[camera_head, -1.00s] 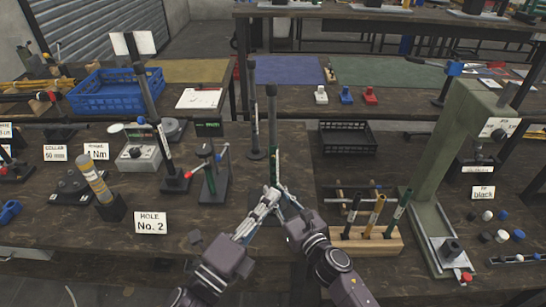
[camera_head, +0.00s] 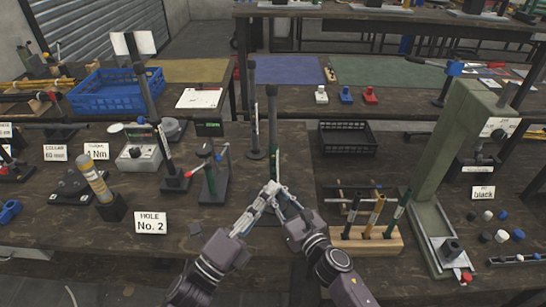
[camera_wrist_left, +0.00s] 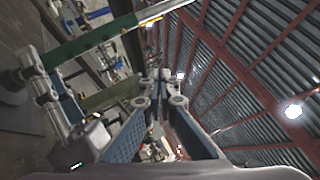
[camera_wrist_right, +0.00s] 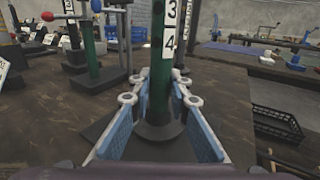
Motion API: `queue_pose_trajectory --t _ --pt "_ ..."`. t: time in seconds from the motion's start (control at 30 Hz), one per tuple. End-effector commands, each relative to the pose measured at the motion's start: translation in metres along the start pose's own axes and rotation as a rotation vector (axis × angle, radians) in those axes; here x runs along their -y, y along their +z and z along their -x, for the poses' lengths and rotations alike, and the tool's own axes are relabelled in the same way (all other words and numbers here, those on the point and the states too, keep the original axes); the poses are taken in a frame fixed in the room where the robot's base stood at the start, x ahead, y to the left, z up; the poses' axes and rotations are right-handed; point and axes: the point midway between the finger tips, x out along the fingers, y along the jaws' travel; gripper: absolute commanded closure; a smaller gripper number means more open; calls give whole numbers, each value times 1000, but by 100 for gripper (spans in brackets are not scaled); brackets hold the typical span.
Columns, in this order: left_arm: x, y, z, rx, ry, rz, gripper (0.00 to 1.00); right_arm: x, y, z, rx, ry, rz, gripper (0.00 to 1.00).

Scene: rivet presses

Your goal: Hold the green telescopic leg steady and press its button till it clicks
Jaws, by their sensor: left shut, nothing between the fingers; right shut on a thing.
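The green telescopic leg (camera_head: 272,140) stands upright on the bench in the middle of the head view, with a dark top. In the right wrist view the leg (camera_wrist_right: 165,62) carries white labels marked 3 and 4 and rises from a round dark foot. My right gripper (camera_wrist_right: 160,85) is shut around the leg low down, a finger on each side. My left gripper (camera_head: 268,187) is shut and empty in front of the leg. In the left wrist view its fingertips (camera_wrist_left: 160,76) meet, and the leg (camera_wrist_left: 95,38) passes apart from them. I cannot make out the button.
Left of the leg stand a dark post with red and blue handles (camera_head: 211,180) and a "HOLE No. 2" sign (camera_head: 150,223). To the right are a wooden block (camera_head: 366,240) holding several coloured rods and a green press (camera_head: 440,150). A black crate (camera_head: 347,138) sits behind.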

Motion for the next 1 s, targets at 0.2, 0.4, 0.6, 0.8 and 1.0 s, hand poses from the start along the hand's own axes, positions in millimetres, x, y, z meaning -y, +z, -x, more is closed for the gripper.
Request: queue_pose_trajectory --t 0.2,0.4,0.6,0.8,1.0 --pt "-16 16 -23 0 -1 -2 100 1 -2 0 -4 -2 0 100" --pt "-29 29 -40 1 0 0 100 1 -2 0 -4 -2 1 100" --pt "-36 36 -50 0 0 0 100 1 -2 0 -4 -2 1 100" --pt "-38 38 -52 0 0 1 100 1 -2 0 -4 -2 0 100" --pt "-38 38 -52 0 0 1 100 1 -2 0 -4 -2 0 100"
